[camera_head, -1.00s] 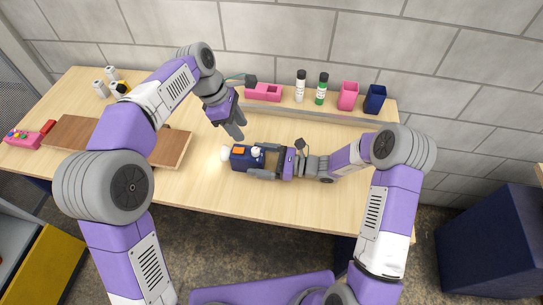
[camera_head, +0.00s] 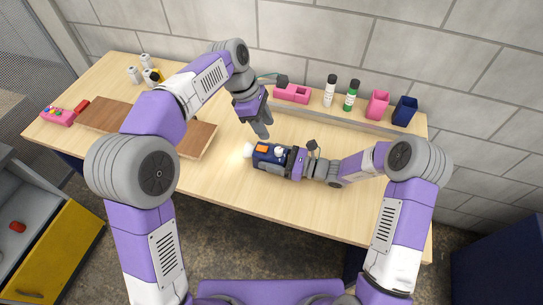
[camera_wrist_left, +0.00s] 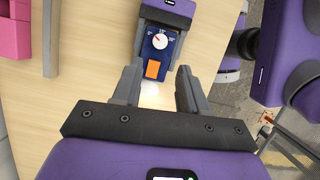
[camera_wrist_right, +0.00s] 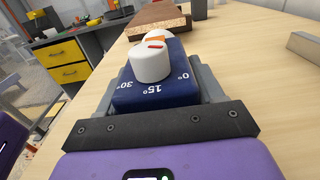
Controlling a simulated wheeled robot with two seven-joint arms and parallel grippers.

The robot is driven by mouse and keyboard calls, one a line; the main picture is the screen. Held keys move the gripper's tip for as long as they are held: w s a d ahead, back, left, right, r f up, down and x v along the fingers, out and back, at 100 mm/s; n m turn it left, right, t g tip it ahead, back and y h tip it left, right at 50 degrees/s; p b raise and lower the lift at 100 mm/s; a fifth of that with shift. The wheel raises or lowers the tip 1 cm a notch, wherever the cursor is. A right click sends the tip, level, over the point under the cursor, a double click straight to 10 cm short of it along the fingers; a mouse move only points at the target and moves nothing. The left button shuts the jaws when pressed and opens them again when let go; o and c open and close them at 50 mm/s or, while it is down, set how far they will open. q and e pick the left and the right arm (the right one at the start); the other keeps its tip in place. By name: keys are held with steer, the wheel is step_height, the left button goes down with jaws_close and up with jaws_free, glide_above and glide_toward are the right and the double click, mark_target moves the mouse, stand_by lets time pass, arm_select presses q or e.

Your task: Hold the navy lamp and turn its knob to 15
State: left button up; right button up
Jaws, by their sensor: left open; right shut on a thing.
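The navy lamp (camera_head: 262,159) is held just above or on the table; I cannot tell which. It has an orange patch (camera_wrist_left: 153,69), a pale lit end (camera_head: 248,150) and a white knob (camera_wrist_right: 152,64) with a red mark. Marks 0°, 15° and 30° ring the knob; in the left wrist view the knob's (camera_wrist_left: 160,41) red mark seems to point between 0° and 15°. My right gripper (camera_head: 293,160) is shut on the lamp's body, fingers along both sides. My left gripper (camera_head: 263,133) is open and empty, pointing down above the lamp, apart from the knob.
A brown board (camera_head: 108,116) lies on the table's left, with a pink button box (camera_head: 58,117) beyond it. A back shelf holds a pink bin (camera_head: 293,93), two bottles, a pink cup (camera_head: 377,105) and a navy cup (camera_head: 404,111). The table front is clear.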

arm_select(q)
steer(key=shift+c, duration=0.4)
step_height(320, 180, up, 3)
steer(key=m+y, duration=0.4)
steer(key=m, duration=1)
glide_above(279, 150)
steer(key=shift+t, duration=0.3)
step_height(279, 150, down, 12)
steer(key=shift+f, duration=0.1)
steer(key=shift+c, duration=0.2)
jaws_close()
